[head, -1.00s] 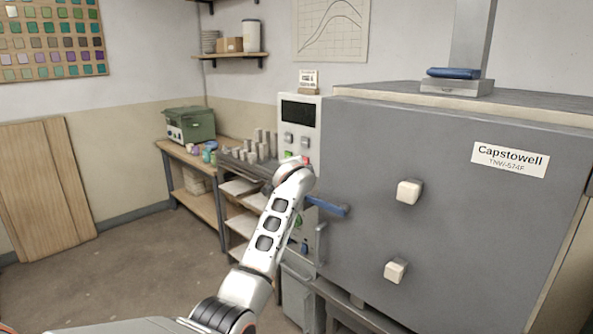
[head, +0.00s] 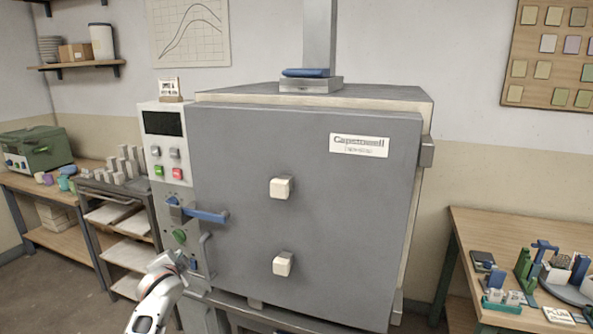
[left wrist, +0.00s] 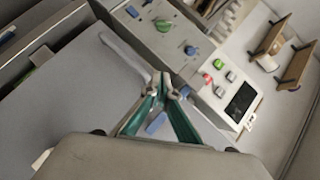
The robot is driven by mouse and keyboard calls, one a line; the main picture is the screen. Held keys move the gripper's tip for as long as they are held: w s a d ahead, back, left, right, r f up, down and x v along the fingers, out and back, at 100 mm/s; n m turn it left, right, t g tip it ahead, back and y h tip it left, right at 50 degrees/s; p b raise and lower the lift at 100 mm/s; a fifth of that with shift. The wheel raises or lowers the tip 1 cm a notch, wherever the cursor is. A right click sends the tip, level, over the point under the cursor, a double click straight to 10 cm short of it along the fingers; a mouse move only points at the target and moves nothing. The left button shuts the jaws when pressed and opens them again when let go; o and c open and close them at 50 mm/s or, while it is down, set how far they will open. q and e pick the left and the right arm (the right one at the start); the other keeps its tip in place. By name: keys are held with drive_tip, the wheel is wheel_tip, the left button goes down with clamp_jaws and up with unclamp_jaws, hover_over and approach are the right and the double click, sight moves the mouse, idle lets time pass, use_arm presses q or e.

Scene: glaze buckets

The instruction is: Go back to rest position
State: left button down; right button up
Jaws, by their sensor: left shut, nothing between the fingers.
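My left arm comes up from the bottom left of the head view, and its wrist and gripper (head: 174,260) are in front of the lower part of the kiln's control panel (head: 166,150). In the left wrist view the teal fingers of the left gripper (left wrist: 171,88) meet at their tips, shut with nothing between them. The grey kiln (head: 235,160) stands behind the arm with its door closed. The panel has a dark display, green and red buttons, a blue handle (head: 208,216) and a green knob (head: 180,236). My right gripper is not in view.
A shelf rack (head: 122,245) with grey pieces on top and a wooden bench (head: 75,190) with a green case (head: 38,148) stand to the left. A table (head: 480,226) with small tools and blocks stands to the right. Some floor shows between kiln and table.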

use_arm(q)
drive_tip(key=s+d+f+h, duration=0.2)
drive_tip(key=s+d+f, duration=0.2)
drive_tip(key=s+f, duration=0.9)
drive_tip(key=s+d+f+n+g+h, duration=0.1)
drive_tip(key=s+d+f, duration=0.2)
drive_tip(key=s, duration=0.7)
drive_tip(key=s+d+f+n+g+h, duration=0.1)
drive_tip(key=s+d+f, duration=0.3)
drive_tip(key=s, duration=0.7)
drive_tip(key=s+d+f+n+h, duration=0.2)
drive_tip(key=s+f, duration=0.4)
drive_tip(key=s, duration=0.4)
drive_tip(key=shift+s+d+f+n+g, duration=0.3)
drive_tip(key=shift+d+n+g, duration=0.15)
drive_tip(key=shift+d, duration=0.35)
